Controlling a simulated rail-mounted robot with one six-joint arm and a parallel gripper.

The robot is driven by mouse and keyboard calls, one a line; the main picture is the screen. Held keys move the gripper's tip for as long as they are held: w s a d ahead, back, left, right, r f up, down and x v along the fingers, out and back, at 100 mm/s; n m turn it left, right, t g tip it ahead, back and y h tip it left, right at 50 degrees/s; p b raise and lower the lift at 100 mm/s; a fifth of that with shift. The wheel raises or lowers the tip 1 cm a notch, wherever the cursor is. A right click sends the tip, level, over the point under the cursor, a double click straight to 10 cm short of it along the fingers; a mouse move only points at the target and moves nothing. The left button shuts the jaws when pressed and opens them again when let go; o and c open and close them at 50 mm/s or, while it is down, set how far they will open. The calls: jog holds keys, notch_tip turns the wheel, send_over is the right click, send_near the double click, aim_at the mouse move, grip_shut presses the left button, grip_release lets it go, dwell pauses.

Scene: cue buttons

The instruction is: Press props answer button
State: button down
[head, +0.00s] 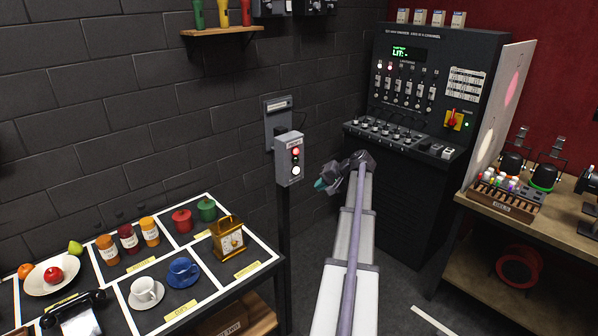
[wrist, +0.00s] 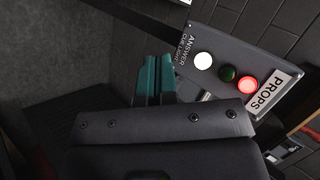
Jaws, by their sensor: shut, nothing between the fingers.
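The props cue box (head: 289,158) is a grey box on a dark post against the brick wall. In the wrist view its face (wrist: 236,54) carries the label PROPS (wrist: 269,92), a lit red light (wrist: 248,85), a dark green light or button (wrist: 227,73) and a white button (wrist: 204,60) nearest the words ANSWER and CUE LIGHT. The white button also shows low on the box in the head view (head: 296,171). My gripper (head: 320,185) has teal fingertips (wrist: 154,78), shut and empty. It is right of the box in the head view, apart from it.
A prop table (head: 204,309) with cups, jars, a clock and a telephone stands at the left. A dark control console (head: 433,90) stands behind my arm. A wooden bench (head: 535,226) with lamps is at the right, beside a pale panel (head: 497,115).

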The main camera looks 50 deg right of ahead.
aim_at(296, 171)
jog(key=w+d, duration=0.1)
jog(key=w, duration=0.7)
jog(key=shift+w+d, duration=0.25)
jog(key=shift+w, duration=0.05)
jog(key=shift+w, duration=0.1)
dwell(1.7)
jog(key=shift+w, duration=0.35)
jog(key=shift+w+d, duration=0.1)
jog(key=shift+w, duration=0.25)
dwell(0.6)
jog(key=shift+s, duration=0.75)
